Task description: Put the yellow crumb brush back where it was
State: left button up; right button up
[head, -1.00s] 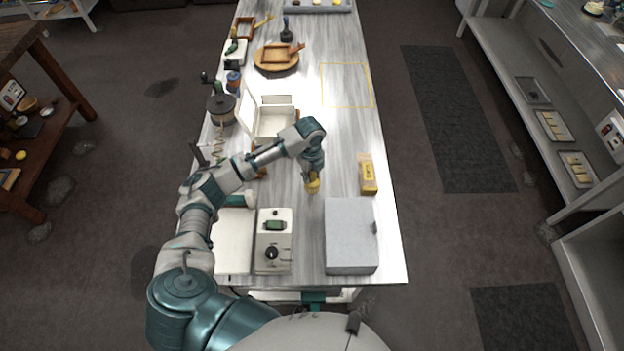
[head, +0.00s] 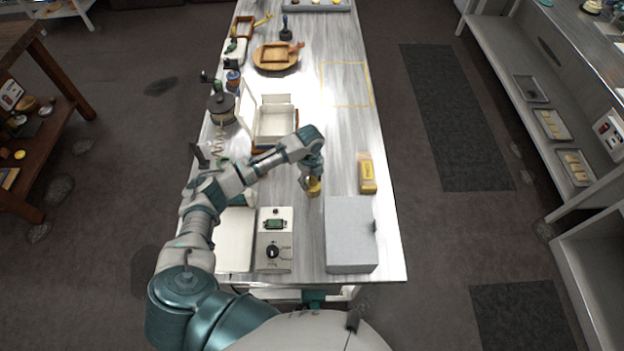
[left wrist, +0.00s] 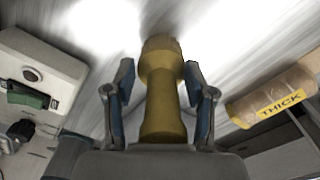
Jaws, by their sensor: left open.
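The yellow crumb brush (head: 313,187) is upright on the near part of the striped worktop, directly under my left gripper (head: 312,176). In the left wrist view the brush (left wrist: 162,92) runs up the middle between the two fingers of the left gripper (left wrist: 160,88). The fingers are open, with a narrow gap visible on each side of the brush. The gripper body hides the near end of the brush in that view. My right gripper is not in view.
A yellow-labelled block (head: 367,174) lies right of the brush; its label in the wrist view reads THICK (left wrist: 280,104). A grey box (head: 350,235) and a white device with a dial (head: 274,241) stand nearer. An open white box (head: 275,122) stands farther left. A yellow outlined rectangle (head: 345,106) is empty.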

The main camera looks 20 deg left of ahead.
pick_arm(q)
jog(key=shift+a, duration=0.1)
jog(key=shift+r, duration=0.4)
notch_tip(320, 180, up, 11)
jog(key=shift+r+b, duration=0.2)
jog(key=shift+b, duration=0.35)
jog(key=shift+f, duration=0.1)
